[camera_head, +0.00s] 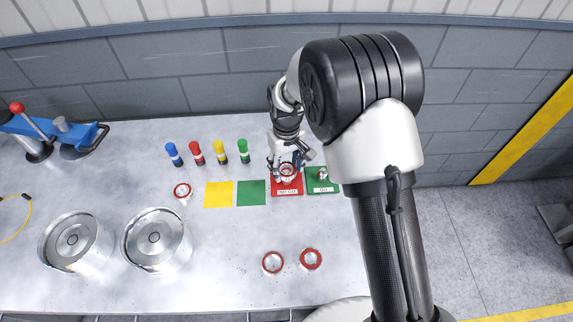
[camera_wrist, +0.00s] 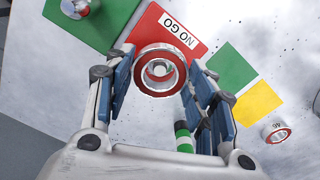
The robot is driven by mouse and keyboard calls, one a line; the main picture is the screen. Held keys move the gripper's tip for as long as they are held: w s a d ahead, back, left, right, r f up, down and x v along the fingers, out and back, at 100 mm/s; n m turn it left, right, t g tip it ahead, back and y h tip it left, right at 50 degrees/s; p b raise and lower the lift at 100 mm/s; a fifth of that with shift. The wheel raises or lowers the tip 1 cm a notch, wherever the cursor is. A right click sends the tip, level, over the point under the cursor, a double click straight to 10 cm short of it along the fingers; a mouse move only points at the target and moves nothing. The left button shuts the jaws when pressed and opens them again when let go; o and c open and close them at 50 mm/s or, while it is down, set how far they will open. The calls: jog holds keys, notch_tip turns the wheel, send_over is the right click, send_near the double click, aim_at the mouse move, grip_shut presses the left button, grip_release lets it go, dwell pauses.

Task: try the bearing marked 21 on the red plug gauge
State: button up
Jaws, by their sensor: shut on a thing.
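My gripper (camera_head: 287,166) is over the red NO GO mat (camera_head: 290,189) in the head view. It is shut on a red-rimmed bearing (camera_wrist: 143,77); its fingers stand on both sides of the ring in the wrist view. I cannot read a number on this bearing, nor tell whether it touches the mat. The red plug gauge (camera_head: 196,153) stands upright left of my gripper, between the blue plug gauge (camera_head: 174,154) and the yellow plug gauge (camera_head: 219,152). The green plug gauge (camera_head: 243,151) is the nearest of the row to my gripper.
The green GO mat (camera_head: 314,186) bears a small part (camera_head: 322,173). Plain yellow (camera_head: 218,194) and green (camera_head: 251,192) mats lie left. Other bearings lie at left (camera_head: 182,190) and front (camera_head: 272,262) (camera_head: 311,259). Two metal drums (camera_head: 76,242) (camera_head: 156,240) and a blue press (camera_head: 75,134) stand left.

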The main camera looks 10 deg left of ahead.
aim_at(287, 172)
jog(key=o, duration=1.3)
jog(key=o, duration=0.5)
jog(key=shift+o, duration=0.2)
jog(key=shift+r, duration=0.1)
notch_tip(287, 172, up, 9)
jog(key=p, duration=0.6)
dwell(0.3)
dwell(0.4)
